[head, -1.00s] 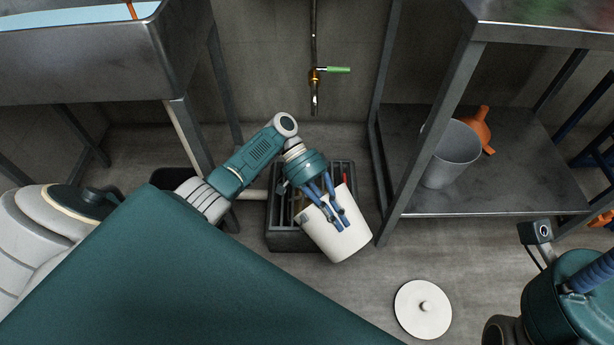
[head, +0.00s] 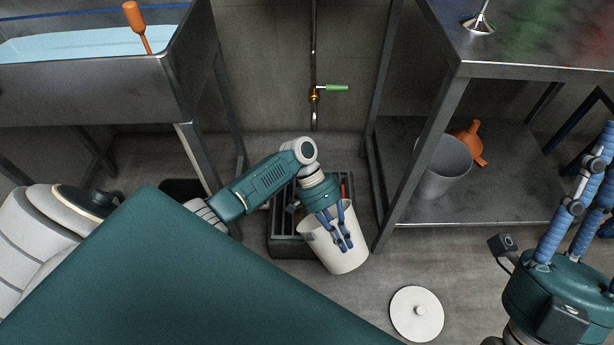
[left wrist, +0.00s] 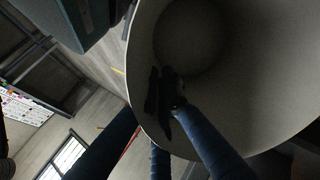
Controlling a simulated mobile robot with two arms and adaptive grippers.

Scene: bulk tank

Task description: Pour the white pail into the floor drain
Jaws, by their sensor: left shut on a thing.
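The white pail (head: 344,258) is held low beside the floor drain, tilted, with its rim toward the upper left. The floor drain (head: 289,243) is a dark slatted grate in a raised frame, partly hidden by my arm and the pail. My left gripper (head: 343,240) is shut on the pail's wall at the rim. The left wrist view looks into the pail (left wrist: 240,90), with blue fingers at its rim; its inside is shadowed and I cannot tell whether anything is in it. My right gripper (head: 590,190) is at the right edge, partly cut off, away from the pail.
A white round lid (head: 417,313) lies on the floor. A steel shelf table (head: 480,208) stands right, with a grey bucket (head: 443,168) and an orange funnel (head: 470,140) on its lower shelf. A steel basin (head: 90,95) stands left. A green-handled tap (head: 331,88) is behind the drain.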

